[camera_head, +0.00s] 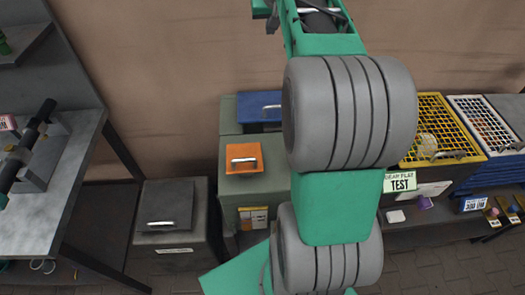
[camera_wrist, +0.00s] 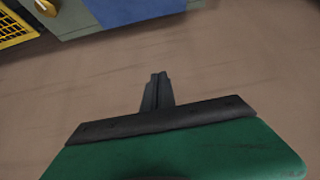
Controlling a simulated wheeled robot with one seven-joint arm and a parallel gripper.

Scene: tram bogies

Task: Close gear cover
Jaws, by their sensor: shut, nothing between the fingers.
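My gripper (camera_wrist: 158,77) is shut and empty in the wrist view, over bare brown surface, apart from anything. In the head view my green and grey arm fills the middle, and I cannot make out the fingertips there. A yellow mesh cover (camera_head: 455,112) lies at the right, behind a sign (camera_head: 400,181) that seems to read "GEAR PLAY TEST". It may be the gear cover, but I cannot be sure. A pale round thing shows at the mesh. My arm hides what lies left of it. A yellow mesh also shows at the wrist view's upper left (camera_wrist: 12,30).
A white mesh panel (camera_head: 484,122) lies right of the yellow one. An orange lid with a handle (camera_head: 244,158), a blue box (camera_head: 258,106) and a dark grey box (camera_head: 166,205) stand left of my arm. A grey workbench (camera_head: 65,165) is at far left. The wall behind is bare.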

